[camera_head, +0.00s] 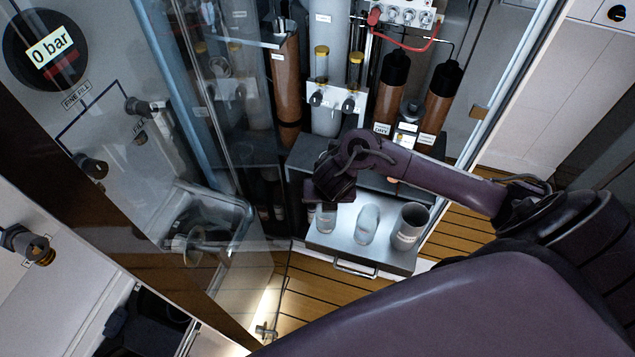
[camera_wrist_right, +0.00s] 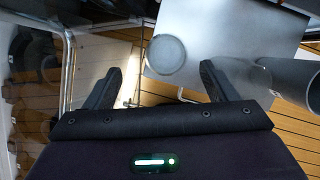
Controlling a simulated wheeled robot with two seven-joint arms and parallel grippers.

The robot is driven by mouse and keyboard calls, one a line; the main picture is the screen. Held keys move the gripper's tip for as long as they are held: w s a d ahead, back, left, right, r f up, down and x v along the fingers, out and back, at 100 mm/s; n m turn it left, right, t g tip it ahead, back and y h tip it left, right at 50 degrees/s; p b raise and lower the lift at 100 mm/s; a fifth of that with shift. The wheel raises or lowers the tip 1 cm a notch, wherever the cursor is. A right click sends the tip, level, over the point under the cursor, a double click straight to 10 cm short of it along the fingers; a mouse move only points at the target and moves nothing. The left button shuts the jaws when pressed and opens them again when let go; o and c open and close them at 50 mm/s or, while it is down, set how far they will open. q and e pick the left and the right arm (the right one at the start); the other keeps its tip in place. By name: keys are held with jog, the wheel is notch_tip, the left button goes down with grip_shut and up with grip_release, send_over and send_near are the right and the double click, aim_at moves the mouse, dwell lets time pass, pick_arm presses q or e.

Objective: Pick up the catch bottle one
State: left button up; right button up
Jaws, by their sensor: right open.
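Two clear glass bottles stand on a grey metal shelf (camera_head: 385,254) in the head view: a left one (camera_head: 326,219) and a middle one (camera_head: 367,224). I cannot read which is catch bottle one. My right gripper (camera_head: 322,203) is over the left bottle and hides its top. In the right wrist view my right gripper (camera_wrist_right: 160,82) is open, with nothing between its fingers. A round clear bottle (camera_wrist_right: 167,55) shows just beyond the gap between the fingertips, near the shelf's edge. My left gripper is not in view.
A glass door (camera_head: 215,130) is left of the shelf. Brown bottles (camera_head: 391,88) and tubing stand behind. A handle (camera_head: 355,269) juts from the shelf's front.

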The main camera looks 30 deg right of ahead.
jog(key=b, duration=0.3)
send_over(325, 223)
jog(key=w+d, duration=0.2)
jog(key=w, duration=0.1)
notch_tip(325, 223, down, 7)
jog(key=shift+r+n, duration=0.2)
jog(key=shift+n, duration=0.2)
jog(key=shift+d, duration=0.1)
jog(key=c, duration=1.3)
